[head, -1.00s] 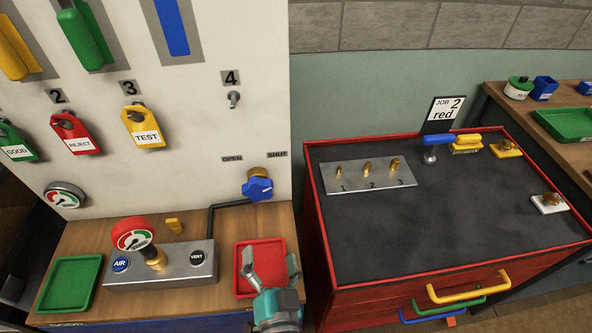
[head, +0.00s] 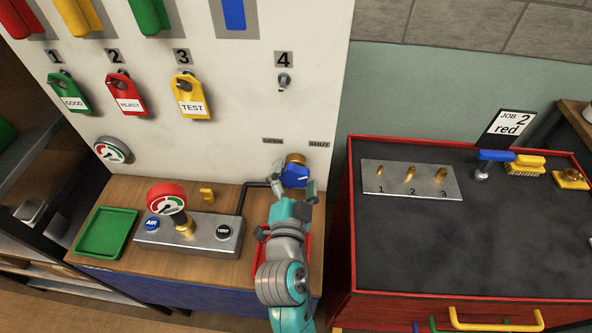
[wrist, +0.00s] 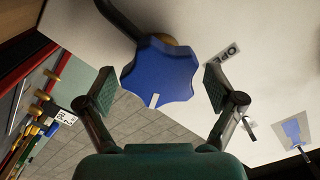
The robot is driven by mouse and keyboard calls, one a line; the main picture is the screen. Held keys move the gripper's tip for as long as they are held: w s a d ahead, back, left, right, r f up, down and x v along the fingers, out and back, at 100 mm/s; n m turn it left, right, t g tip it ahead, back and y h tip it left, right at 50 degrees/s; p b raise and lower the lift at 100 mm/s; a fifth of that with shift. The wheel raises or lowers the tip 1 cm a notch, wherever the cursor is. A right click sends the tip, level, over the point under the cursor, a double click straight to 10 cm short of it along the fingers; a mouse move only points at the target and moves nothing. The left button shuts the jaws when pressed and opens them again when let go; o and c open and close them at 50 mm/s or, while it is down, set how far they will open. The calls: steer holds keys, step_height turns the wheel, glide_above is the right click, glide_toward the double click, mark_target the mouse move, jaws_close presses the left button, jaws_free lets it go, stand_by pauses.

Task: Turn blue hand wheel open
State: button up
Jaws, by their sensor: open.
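The blue hand wheel (head: 294,176) is a lobed knob on a brass valve at the lower right of the white panel. OPEN (head: 272,141) and SHUT (head: 319,144) labels sit above it, left and right. My gripper (head: 296,192) is open just in front of the wheel and hides part of it in the head view. In the wrist view the wheel (wrist: 160,72) lies between and slightly beyond the two spread fingers, with visible gaps on both sides. A white mark shows on its rim.
A dark pipe (head: 243,198) runs from the valve to the grey AIR/VENT block (head: 188,232). A red tray (head: 262,246) lies under my arm, and a green tray (head: 105,232) at left. The red-edged bench (head: 400,225) stands close at right.

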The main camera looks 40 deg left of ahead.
steer(key=shift+x, duration=0.75)
steer(key=c, duration=1.2)
steer(key=shift+o, duration=0.2)
